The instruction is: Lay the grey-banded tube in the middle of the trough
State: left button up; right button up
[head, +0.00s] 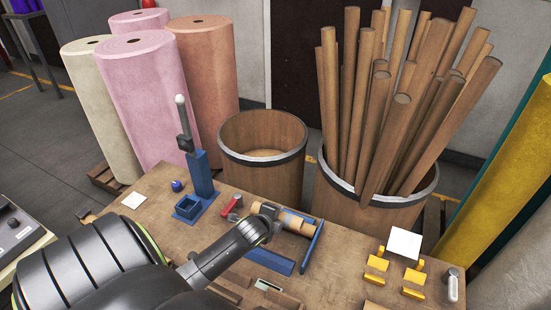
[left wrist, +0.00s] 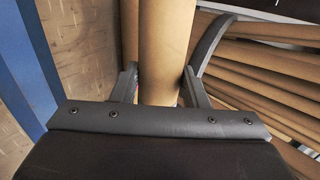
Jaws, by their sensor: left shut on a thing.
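My left gripper (head: 272,214) reaches in from the left and is shut on a tan tube (head: 297,223). In the left wrist view the tube (left wrist: 165,45) runs lengthwise between the two fingers (left wrist: 160,85). No grey band can be made out on it; the gripper hides part of it. A blue trough-like piece shows at the table's middle, with a slanted blue wall (head: 313,243) beside the tube's right end and a flat blue strip (head: 270,262) in front. Whether the tube touches it cannot be told. My right gripper is not in view.
A blue post stand (head: 201,175) and a red-handled tool (head: 232,207) are left of the gripper. Yellow supports (head: 377,263) and a white card (head: 404,243) lie to the right. An empty barrel (head: 263,185) and a barrel full of tubes (head: 370,215) stand behind the table.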

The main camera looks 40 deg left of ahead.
pick_arm(q)
notch_tip(320, 180, down, 5)
jog(key=b, duration=0.3)
jog(key=shift+f, duration=0.1)
jog(key=shift+f+b, duration=0.6)
jog(key=shift+f, duration=0.3)
jog(key=shift+f, duration=0.15)
jog(key=shift+s, duration=0.1)
